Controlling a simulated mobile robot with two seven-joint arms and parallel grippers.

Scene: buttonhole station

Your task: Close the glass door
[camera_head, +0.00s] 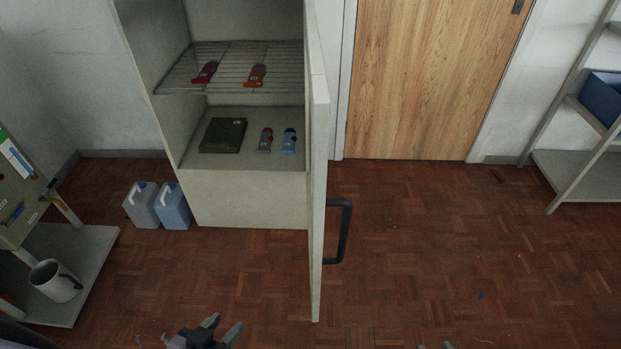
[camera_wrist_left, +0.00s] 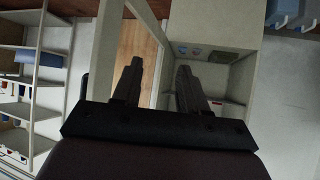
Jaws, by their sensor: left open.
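The glass door (camera_head: 318,200) of the pale cabinet (camera_head: 250,200) stands wide open, seen nearly edge-on in the head view. Its dark bar handle (camera_head: 346,232) is on the right side of the door. In the left wrist view, the pale door frame (camera_wrist_left: 104,50) shows beyond the fingers, with wood visible through it. My left gripper (camera_head: 222,326) is low in the head view, left of the door and apart from it. It is open and empty, its two fingers spread in the left wrist view (camera_wrist_left: 158,70). Only tips of my right gripper (camera_head: 435,346) show at the bottom edge.
Tubes and a dark green box (camera_head: 222,135) are inside the cabinet. Two jugs (camera_head: 157,205) stand on the floor left of it. A rack with a white mug (camera_head: 52,281) is at far left. Shelves (camera_head: 580,170) stand at right. The floor around the door is clear.

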